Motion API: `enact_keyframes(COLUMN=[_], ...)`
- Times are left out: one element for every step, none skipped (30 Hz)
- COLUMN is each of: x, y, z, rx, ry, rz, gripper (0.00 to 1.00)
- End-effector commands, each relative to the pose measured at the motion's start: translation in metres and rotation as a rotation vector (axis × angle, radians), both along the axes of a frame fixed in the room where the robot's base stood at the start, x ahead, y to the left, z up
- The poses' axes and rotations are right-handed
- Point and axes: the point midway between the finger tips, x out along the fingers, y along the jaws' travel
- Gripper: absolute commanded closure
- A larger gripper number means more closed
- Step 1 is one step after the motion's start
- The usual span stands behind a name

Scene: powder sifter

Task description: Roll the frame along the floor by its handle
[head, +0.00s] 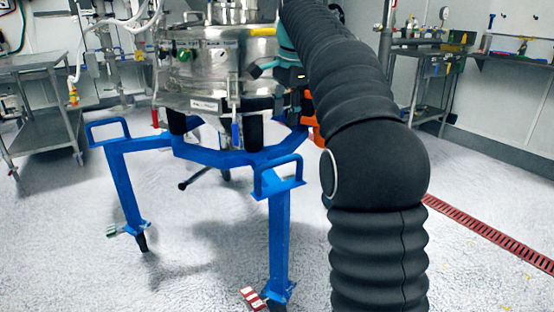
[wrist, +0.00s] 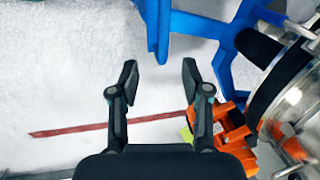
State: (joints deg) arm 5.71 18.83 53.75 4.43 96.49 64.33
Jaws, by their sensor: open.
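The blue frame (head: 213,155) stands on the floor on wheeled legs, around the base of a steel sifter (head: 222,68). It has a loop handle (head: 278,163) on top of the near right leg and another handle (head: 107,124) on the left leg. In the wrist view, part of the blue frame (wrist: 200,27) crosses the top, with a blue bar end ahead of the fingertips. In the head view my arm hides most of the gripper and the frame's right side.
Orange parts (wrist: 232,128) lie close to my right finger in the wrist view. A red floor drain (head: 490,235) runs along the right. A steel table (head: 40,130) stands left, and a bench (head: 430,55) stands at the back right. Floor in front of the frame is clear.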

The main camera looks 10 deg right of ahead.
Motion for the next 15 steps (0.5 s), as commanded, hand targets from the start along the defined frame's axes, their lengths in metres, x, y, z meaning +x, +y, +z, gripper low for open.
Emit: enact_keyframes(x=[0.006, 0.008, 0.009, 0.01, 0.011, 0.012, 0.013, 0.013, 0.014, 0.014, 0.015, 0.016, 0.017, 0.018, 0.019], y=[-0.002, -0.002, -0.002, -0.003, -0.003, -0.003, -0.003, -0.003, -0.002, -0.002, -0.002, -0.001, -0.001, -0.001, 0.0], z=[-0.002, -0.003, -0.003, -0.004, -0.005, -0.007, -0.01, -0.012, -0.017, -0.021, -0.026, -0.032, -0.038, -0.043, -0.051], rx=[0.005, 0.008, 0.01, 0.011, 0.013, 0.013, 0.013, 0.014, 0.013, 0.013, 0.013, 0.013, 0.013, 0.013, 0.013], ry=[0.005, 0.008, 0.011, 0.012, 0.014, 0.015, 0.016, 0.016, 0.016, 0.016, 0.016, 0.016, 0.016, 0.016, 0.016], rz=[-0.019, -0.028, -0.037, -0.043, -0.047, -0.05, -0.051, -0.05, -0.051, -0.051, -0.051, -0.05, -0.05, -0.05, -0.05], gripper=[0.53, 0.53, 0.53, 0.53, 0.53, 0.53, 0.53, 0.53, 0.53, 0.53, 0.53, 0.53, 0.53, 0.53, 0.53])
